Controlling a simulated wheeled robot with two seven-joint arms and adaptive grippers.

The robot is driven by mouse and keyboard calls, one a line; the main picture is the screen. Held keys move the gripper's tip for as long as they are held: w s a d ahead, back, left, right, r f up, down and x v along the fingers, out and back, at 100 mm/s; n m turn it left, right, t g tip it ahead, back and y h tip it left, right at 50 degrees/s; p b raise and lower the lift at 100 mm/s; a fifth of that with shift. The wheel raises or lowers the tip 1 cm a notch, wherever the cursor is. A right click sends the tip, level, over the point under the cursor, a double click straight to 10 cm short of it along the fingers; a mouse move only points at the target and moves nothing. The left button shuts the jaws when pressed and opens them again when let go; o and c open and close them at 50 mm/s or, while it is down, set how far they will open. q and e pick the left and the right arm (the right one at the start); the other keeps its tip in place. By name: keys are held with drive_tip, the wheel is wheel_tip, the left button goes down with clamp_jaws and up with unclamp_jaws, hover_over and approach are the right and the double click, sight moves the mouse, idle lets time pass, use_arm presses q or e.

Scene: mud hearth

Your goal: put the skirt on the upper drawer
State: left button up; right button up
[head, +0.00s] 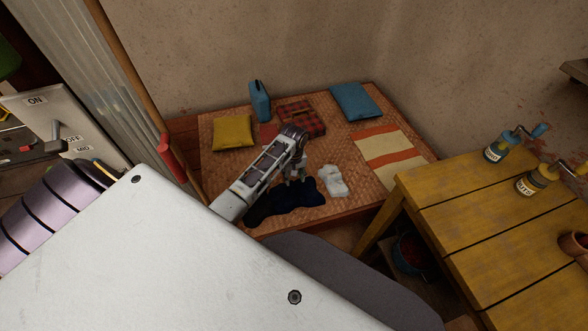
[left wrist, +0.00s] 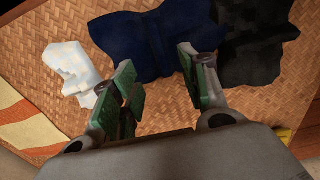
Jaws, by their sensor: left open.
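A dark blue cloth garment (head: 304,196) lies on the woven mat; it also shows in the left wrist view (left wrist: 150,38). A black cloth garment (head: 258,208) lies beside it, partly behind my left arm; it shows at right in the left wrist view (left wrist: 252,42). I cannot tell for sure which of these is the skirt. A small white cloth (head: 333,182) lies beside the blue one. No drawer shows in either view. My right gripper is not seen.
A yellow wooden table (head: 480,215) with bottles stands at right.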

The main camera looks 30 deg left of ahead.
use_arm(q)
drive_tip(key=shift+r, duration=0.65)
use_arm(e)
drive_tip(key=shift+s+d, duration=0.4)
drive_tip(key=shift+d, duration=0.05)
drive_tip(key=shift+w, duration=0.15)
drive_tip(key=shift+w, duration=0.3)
